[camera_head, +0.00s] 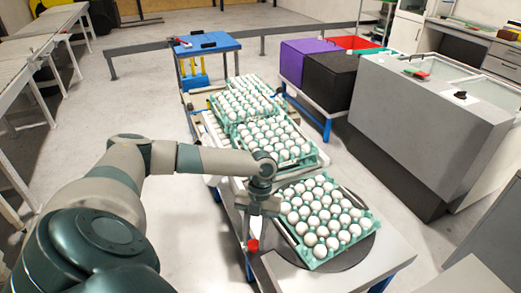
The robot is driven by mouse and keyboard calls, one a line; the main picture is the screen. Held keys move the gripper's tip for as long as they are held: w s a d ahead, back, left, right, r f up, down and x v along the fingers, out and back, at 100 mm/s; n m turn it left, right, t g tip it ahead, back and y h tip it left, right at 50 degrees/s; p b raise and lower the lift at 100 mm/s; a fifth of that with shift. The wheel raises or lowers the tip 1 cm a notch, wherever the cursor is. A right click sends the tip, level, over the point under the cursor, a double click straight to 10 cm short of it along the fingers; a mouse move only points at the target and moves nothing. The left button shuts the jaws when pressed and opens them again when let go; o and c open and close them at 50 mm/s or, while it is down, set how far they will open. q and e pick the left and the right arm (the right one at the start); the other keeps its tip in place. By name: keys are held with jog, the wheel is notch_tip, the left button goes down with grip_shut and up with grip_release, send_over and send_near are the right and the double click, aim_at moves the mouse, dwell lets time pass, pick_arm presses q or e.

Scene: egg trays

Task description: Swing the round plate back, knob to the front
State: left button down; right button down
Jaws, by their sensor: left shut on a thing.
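The round plate (352,254) is a dark grey disc on the light table at the lower right. A teal tray of white eggs (322,262) lies on it and hides most of it. My left arm comes in from the left, and its gripper (254,228) points down at the left side of the plate. It is shut on the red knob (252,246), which shows at its fingertips. The knob is to the left of the egg tray, and the gripper partly hides it. My right gripper is not in view.
More egg trays (268,139) stand in a row behind on a conveyor. A blue-topped table (207,43) is at the back. Purple and black boxes (332,79) and a grey machine (425,125) stand to the right. The floor at left is clear.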

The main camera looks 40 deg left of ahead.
pick_arm(q)
jog(key=a, duration=0.1)
jog(key=w+a+m, duration=0.1)
jog(key=shift+w+a+r+y+b, duration=0.1)
jog(key=shift+a+y+b, duration=0.2)
jog(key=shift+a, duration=0.1)
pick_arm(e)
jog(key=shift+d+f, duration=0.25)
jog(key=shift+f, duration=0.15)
pick_arm(q)
jog(key=shift+a, duration=0.1)
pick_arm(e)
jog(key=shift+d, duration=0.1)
pick_arm(q)
jog(key=c, duration=1.4)
grip_release()
jog(key=shift+o, duration=0.2)
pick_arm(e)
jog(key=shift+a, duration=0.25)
pick_arm(q)
jog(key=b+v, duration=0.3)
jog(key=v, duration=1.4)
jog(key=shift+w, duration=0.2)
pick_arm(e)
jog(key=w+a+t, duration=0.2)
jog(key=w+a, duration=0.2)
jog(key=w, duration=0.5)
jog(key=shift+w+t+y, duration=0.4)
